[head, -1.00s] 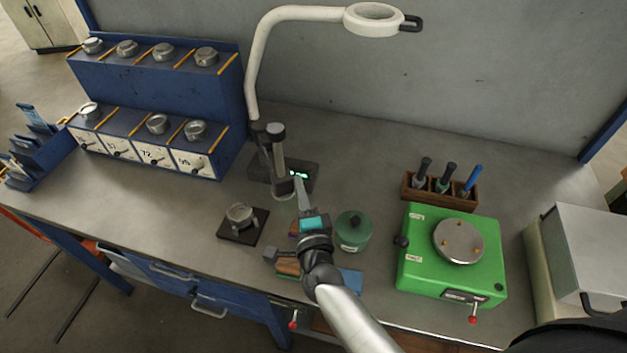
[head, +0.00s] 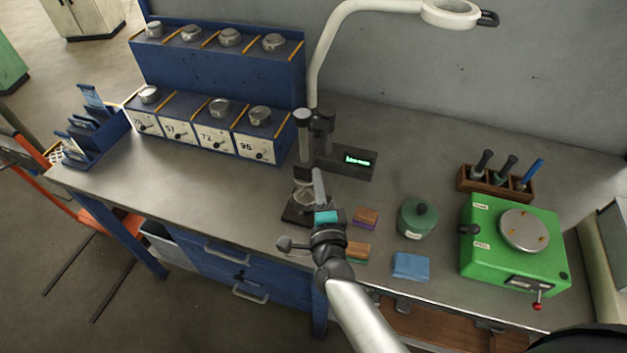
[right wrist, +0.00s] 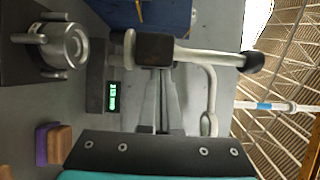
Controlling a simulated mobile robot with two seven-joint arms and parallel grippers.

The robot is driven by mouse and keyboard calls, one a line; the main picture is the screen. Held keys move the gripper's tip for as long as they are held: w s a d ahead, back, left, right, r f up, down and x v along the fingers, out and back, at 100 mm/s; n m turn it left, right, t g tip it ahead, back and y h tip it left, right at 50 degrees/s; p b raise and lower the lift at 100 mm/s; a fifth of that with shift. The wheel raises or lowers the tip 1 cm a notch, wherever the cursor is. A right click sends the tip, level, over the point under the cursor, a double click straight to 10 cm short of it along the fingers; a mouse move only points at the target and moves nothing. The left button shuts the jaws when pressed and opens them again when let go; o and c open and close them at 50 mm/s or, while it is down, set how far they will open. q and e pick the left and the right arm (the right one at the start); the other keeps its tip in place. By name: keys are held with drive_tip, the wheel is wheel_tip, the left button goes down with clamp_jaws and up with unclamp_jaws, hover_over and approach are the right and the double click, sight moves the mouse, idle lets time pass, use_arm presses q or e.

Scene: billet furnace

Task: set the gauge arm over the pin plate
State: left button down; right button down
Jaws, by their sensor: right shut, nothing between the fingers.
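The gauge arm (head: 303,135) is an upright silver spindle with dark ends, beside the gauge's dark post. In the right wrist view its lower tip (right wrist: 130,46) points toward the pin plate (right wrist: 61,44), lined up with it, with a gap between. The pin plate is a dark square with a silver disc and short pins; in the head view fingers partly hide it (head: 291,216). My right gripper (head: 317,172) is shut and empty, its fingertips close to the arm's dark lower block (right wrist: 154,47); I cannot tell if they touch. My left gripper is not in view.
The gauge base with its lit display (head: 358,160) is right of the arm. Small coloured blocks (head: 366,217), a green pot (head: 417,218) and a green machine (head: 480,255) stand to the right. A lamp (head: 345,20) curves above; a blue numbered rack (head: 200,112) is left.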

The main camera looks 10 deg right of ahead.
drive_tip(key=shift+w+a+r+n+y, duration=0.1)
drive_tip(key=shift+w+a+r+y, duration=0.05)
drive_tip(key=shift+a, duration=0.3)
drive_tip(key=shift+w+a+r+n+y, duration=0.1)
drive_tip(key=shift+a+y, duration=0.1)
drive_tip(key=shift+a, duration=0.25)
drive_tip(key=shift+w+a+r+n+y, duration=0.1)
drive_tip(key=shift+w+a+r+y, duration=0.05)
drive_tip(key=shift+a, duration=0.3)
drive_tip(key=shift+s, duration=0.1)
drive_tip(key=shift+s+f, duration=0.1)
drive_tip(key=shift+s, duration=0.05)
drive_tip(key=shift+s+f, duration=0.25)
drive_tip(key=shift+s, duration=0.3)
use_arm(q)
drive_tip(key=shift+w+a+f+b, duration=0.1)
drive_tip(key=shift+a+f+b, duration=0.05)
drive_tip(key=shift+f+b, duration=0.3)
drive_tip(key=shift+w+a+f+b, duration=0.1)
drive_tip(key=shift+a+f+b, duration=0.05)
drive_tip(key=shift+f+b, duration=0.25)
use_arm(e)
drive_tip(key=s+h, duration=0.1)
drive_tip(key=s, duration=1.3)
drive_tip(key=shift+s+d+f, duration=0.15)
drive_tip(key=shift+d, duration=0.2)
